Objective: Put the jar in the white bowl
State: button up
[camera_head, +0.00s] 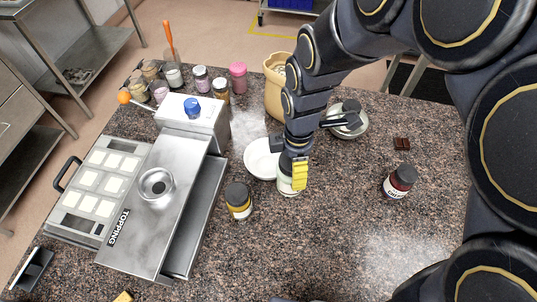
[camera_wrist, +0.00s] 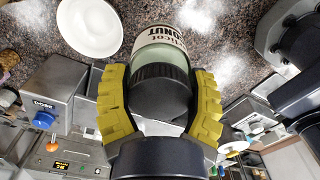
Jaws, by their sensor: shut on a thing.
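The white bowl (camera_head: 250,162) stands on the dark speckled counter, partly hidden behind my gripper. It also shows in the wrist view (camera_wrist: 90,28) at the upper left, and looks empty there. My gripper (camera_head: 293,172) has yellow fingers and is just right of the bowl. It is shut on a jar (camera_head: 287,187) with a pale body, mostly hidden by the fingers in the head view. In the wrist view the jar (camera_wrist: 162,52) shows a cream label with dark letters and a black lid between the fingers. I cannot tell whether its base touches the counter.
A yellow-labelled jar (camera_head: 239,205) stands left of my gripper, near the topping machine (camera_head: 165,195). A dark red jar (camera_head: 399,182) and a chocolate piece (camera_head: 402,143) lie to the right.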

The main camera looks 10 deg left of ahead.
jog(key=shift+s+a+r+n, duration=0.1)
jog(key=shift+s+a+n, duration=0.3)
jog(key=shift+s+a, duration=0.05)
jog(key=shift+w+a, duration=0.1)
jog(key=shift+a, duration=0.15)
jog(key=shift+w+a+f, duration=1)
jog(key=shift+w+f, duration=1)
jog(key=shift+f, duration=0.15)
jog(key=shift+w+a+f, duration=1)
jog(key=shift+w+f, duration=0.95)
jog(key=shift+f, duration=0.2)
jog(key=shift+w+a+f, duration=1)
jog(key=shift+w+f, duration=1)
jog(key=shift+f, duration=0.15)
jog(key=shift+f, duration=0.15)
jog(key=o, duration=1.1)
